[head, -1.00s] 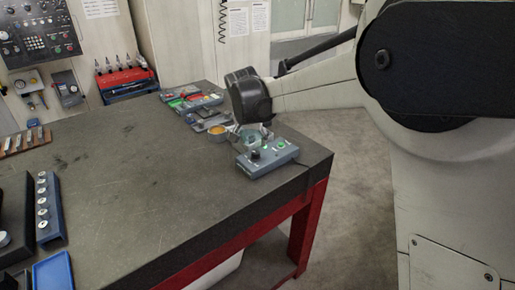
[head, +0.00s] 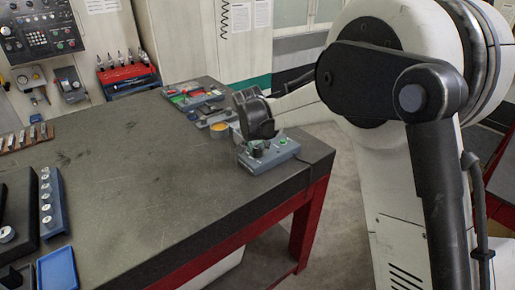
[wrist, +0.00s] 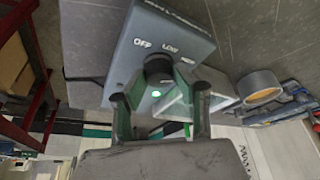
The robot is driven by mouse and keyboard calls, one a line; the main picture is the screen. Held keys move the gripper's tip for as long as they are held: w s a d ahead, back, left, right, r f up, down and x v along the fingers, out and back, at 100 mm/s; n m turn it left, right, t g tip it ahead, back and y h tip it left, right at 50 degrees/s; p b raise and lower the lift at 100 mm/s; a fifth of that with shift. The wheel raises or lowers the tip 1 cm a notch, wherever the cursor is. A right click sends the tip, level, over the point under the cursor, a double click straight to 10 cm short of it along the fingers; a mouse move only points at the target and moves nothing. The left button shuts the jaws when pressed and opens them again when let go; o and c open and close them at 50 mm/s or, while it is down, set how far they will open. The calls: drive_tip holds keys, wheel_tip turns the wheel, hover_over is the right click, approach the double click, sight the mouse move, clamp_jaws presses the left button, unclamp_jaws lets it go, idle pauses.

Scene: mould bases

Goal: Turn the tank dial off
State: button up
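The tank dial is a black knob (wrist: 158,68) on a blue-grey control box (wrist: 185,35) marked OFF, LOW and a third, blurred word. Which mark the knob points to, I cannot tell. In the head view the box (head: 280,155) sits near the table's right corner, with my gripper (head: 258,146) low over it. In the wrist view my gripper (wrist: 160,97) is open, one finger on each side of the knob's line. Whether the fingers touch the knob is unclear.
A round container with an orange inside (wrist: 262,86) stands close beside the box. Behind it on the table (head: 130,165) are trays of coloured parts (head: 192,95). A blue holder with several round pieces (head: 52,200) lies at the left. The table's middle is clear.

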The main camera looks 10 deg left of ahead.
clamp_jaws()
drive_tip(key=n+y+b, duration=0.1)
drive_tip(key=n, duration=0.1)
drive_tip(key=n+b, duration=0.2)
drive_tip(key=shift+d+f+n+y, duration=0.1)
drive_tip(key=shift+d+n+y, duration=0.05)
drive_tip(key=shift+n+y, duration=0.25)
drive_tip(key=n+y+b, duration=0.1)
drive_tip(key=n, duration=0.2)
drive_tip(key=n+g+y+b, duration=0.1)
drive_tip(key=n, duration=0.2)
drive_tip(key=shift+w+g+b, duration=0.1)
drive_tip(key=shift+g+b, duration=0.2)
drive_tip(key=n+g, duration=0.1)
drive_tip(key=n, duration=0.2)
drive_tip(key=n+g+y+b, duration=0.1)
drive_tip(key=n, duration=0.2)
drive_tip(key=shift+w+n, duration=0.1)
drive_tip(key=shift+n, duration=0.2)
drive_tip(key=n+g, duration=0.1)
drive_tip(key=n, duration=0.2)
drive_tip(key=n+g+b, duration=0.1)
drive_tip(key=n, duration=0.2)
drive_tip(key=shift+g, duration=0.4)
drive_tip(key=shift+n, duration=0.3)
